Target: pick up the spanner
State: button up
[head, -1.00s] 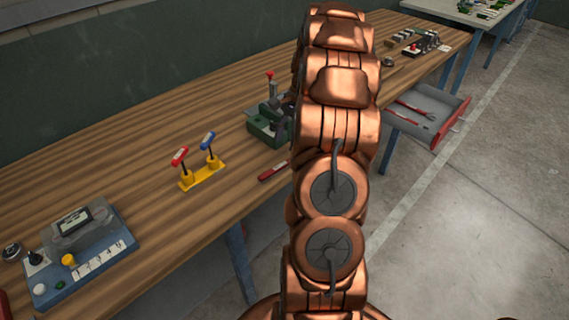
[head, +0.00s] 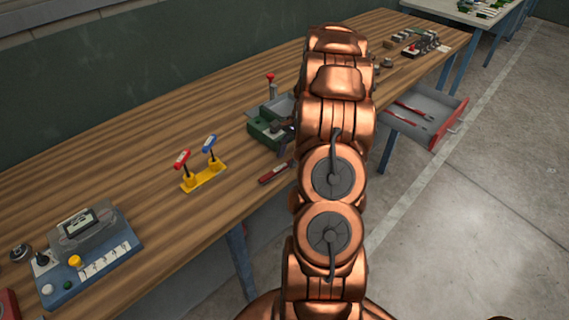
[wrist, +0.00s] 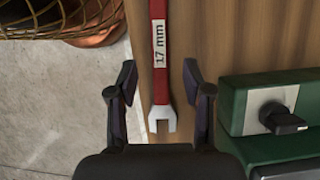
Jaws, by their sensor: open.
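The spanner (wrist: 160,80) lies on the wooden bench close to its front edge. In the wrist view it has a red handle with a white "17 mm" label and a grey open jaw pointing toward my gripper's palm. My gripper (wrist: 160,70) is open, with one dark finger on each side of the spanner's lower shaft. Clear gaps show on both sides; I cannot tell the height. In the head view a red tool, seemingly this spanner (head: 274,172), shows at the bench edge, partly behind my arm. My gripper is mostly hidden there.
A green device (head: 262,132) stands close to the spanner; its green housing also shows at right in the wrist view (wrist: 238,105). A yellow holder (head: 204,179) with red and blue T-handle tools stands further left. An open drawer (head: 448,124) holds red-handled tools. Floor lies left of the bench edge.

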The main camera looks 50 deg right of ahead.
jog(key=shift+x, duration=1)
jog(key=shift+c, duration=0.3)
grip_shut()
